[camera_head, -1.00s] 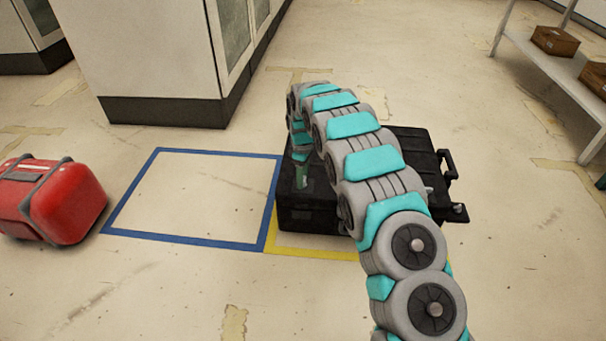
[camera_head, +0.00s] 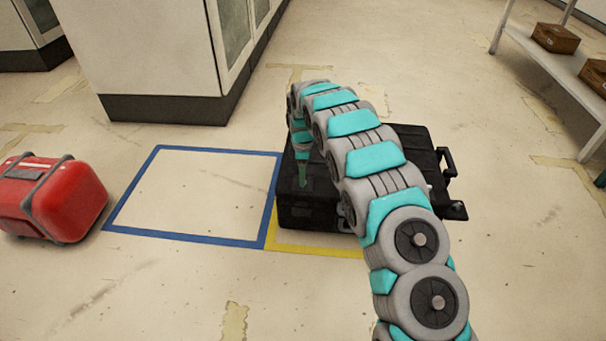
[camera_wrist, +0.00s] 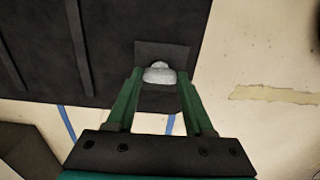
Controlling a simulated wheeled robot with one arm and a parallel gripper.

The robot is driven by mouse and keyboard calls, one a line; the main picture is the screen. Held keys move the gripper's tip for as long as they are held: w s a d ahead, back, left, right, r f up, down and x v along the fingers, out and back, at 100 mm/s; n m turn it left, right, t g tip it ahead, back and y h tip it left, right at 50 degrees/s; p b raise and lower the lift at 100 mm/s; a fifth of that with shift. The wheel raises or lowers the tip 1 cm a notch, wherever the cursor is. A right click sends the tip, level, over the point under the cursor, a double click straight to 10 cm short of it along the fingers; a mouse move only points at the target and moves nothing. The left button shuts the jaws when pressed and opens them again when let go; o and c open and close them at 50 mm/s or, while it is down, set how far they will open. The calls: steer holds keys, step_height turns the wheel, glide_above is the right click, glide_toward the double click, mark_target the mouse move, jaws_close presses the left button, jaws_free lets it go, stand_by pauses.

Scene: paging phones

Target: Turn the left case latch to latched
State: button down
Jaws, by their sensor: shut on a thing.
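The black case (camera_head: 306,212) lies on the floor, partly behind my arm, with its handle (camera_head: 446,162) at the right. In the wrist view the dark case lid (camera_wrist: 50,50) fills the upper left. A pale, rounded latch knob (camera_wrist: 159,73) sits on a dark square plate (camera_wrist: 160,50) near the case edge. My gripper (camera_wrist: 160,78) has its two green fingers on either side of the knob and is shut on it. In the head view my gripper (camera_head: 303,176) points down at the left part of the case. The right latch is hidden by my arm or cannot be made out.
A blue taped square (camera_head: 190,238) on the floor left of the case is empty. Yellow tape (camera_head: 310,251) runs under the case. A red case (camera_head: 62,200) lies far left. A white cabinet (camera_head: 150,50) stands behind, and a shelf (camera_head: 545,55) with brown boxes stands at right.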

steer(key=shift+c, duration=1.4)
jaws_free()
step_height(320, 180, up, 7)
steer(key=shift+r, duration=0.4)
